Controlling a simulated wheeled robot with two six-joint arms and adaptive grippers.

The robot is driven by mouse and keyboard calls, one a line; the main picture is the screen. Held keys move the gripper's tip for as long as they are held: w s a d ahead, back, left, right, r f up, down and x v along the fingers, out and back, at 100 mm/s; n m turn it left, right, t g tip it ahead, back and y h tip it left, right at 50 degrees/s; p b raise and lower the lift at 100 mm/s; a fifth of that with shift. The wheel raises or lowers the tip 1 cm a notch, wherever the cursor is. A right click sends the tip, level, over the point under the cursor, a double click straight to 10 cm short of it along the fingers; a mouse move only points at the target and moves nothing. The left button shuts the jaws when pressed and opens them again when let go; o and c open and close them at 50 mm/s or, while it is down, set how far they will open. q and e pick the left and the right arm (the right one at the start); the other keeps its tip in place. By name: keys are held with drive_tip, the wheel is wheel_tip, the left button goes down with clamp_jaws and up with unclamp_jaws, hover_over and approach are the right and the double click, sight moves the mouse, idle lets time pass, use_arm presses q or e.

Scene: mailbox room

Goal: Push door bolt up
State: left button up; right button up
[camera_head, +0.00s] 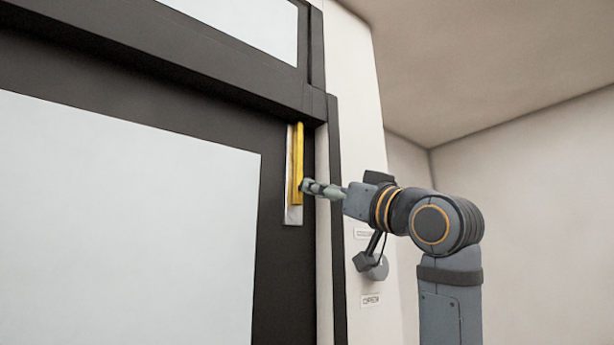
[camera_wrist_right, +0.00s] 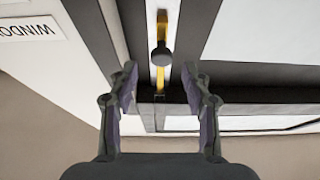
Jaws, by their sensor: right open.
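The yellow door bolt (camera_head: 299,150) stands upright on a pale backing plate (camera_head: 293,216), near the upper right corner of the dark door (camera_head: 273,270). Its upper end reaches the dark frame above the door. The bolt's dark round knob (camera_wrist_right: 161,57) shows between and slightly beyond the fingertips; contact is not clear. My left gripper is out of view.
The dark door frame (camera_head: 337,220) runs just right of the bolt, beside a pale wall (camera_head: 360,110). A round knob-like fitting (camera_head: 377,267) and small labels (camera_head: 371,300) are on that wall below my right arm. The door has a large pale panel (camera_head: 120,220).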

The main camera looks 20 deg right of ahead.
drive_tip(key=p+x, duration=0.3)
drive_tip(key=x, duration=0.3)
drive_tip(key=shift+s+a+r, duration=0.1)
drive_tip(key=shift+a+r, duration=0.05)
drive_tip(key=shift+r, duration=0.05)
drive_tip(key=shift+w, duration=0.2)
drive_tip(key=shift+f, duration=0.1)
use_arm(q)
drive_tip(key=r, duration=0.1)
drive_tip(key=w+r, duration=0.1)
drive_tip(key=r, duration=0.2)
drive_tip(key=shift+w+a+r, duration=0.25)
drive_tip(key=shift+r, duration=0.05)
use_arm(e)
clamp_jaws()
drive_tip(key=shift+w, duration=0.1)
